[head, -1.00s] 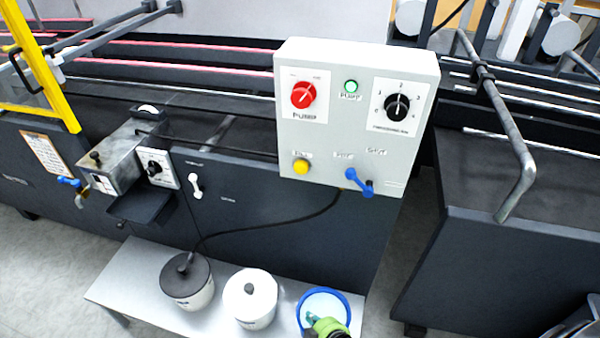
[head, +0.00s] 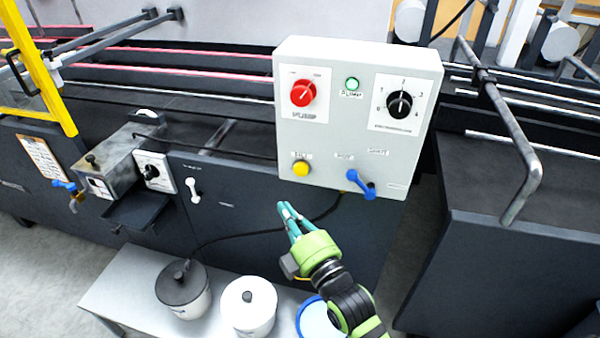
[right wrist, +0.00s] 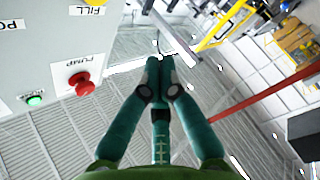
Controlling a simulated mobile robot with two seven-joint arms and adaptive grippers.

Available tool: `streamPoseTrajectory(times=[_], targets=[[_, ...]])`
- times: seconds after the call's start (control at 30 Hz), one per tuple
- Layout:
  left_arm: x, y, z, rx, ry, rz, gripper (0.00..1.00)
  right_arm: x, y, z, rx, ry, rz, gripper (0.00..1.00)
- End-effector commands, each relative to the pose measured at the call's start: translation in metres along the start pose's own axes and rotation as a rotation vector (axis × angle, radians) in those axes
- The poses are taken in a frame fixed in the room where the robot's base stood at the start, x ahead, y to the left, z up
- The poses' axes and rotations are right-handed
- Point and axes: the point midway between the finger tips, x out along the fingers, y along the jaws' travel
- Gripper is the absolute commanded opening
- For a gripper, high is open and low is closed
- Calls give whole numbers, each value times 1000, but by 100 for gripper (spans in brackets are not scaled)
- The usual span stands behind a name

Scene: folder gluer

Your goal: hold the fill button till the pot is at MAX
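The yellow fill button (head: 301,168) is at the lower left of the white control box (head: 350,120). It also shows at the top edge of the right wrist view (right wrist: 95,3), beside the word FILL. My right gripper (head: 287,208) is below the button and apart from it, fingers pointing up. In the right wrist view its fingertips (right wrist: 160,65) are together with nothing visible between them. A metal pot (head: 112,163) sits on the machine at the left; I see no readable level or MAX mark. My left gripper is not in view.
The box also carries a red pump knob (head: 303,93), a green lamp (head: 352,84), a black dial (head: 399,104) and a blue lever (head: 360,184). Below, a bench (head: 130,285) holds a black-lidded jar (head: 183,290), a white-lidded jar (head: 248,307) and a blue-rimmed bucket (head: 310,316).

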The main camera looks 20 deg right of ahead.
Motion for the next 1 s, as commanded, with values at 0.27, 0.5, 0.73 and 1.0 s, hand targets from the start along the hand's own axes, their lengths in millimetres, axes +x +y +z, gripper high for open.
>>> streamPoseTrajectory(times=[0.27,0.5,0.73,1.0], targets=[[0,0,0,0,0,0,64,0,0,0,1,0,1,0],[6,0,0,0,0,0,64,8,2,9,-1,1,1,0],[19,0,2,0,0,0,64,31,9,31,-2,1,1,0],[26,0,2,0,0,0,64,54,20,52,-1,0,-1,0]])
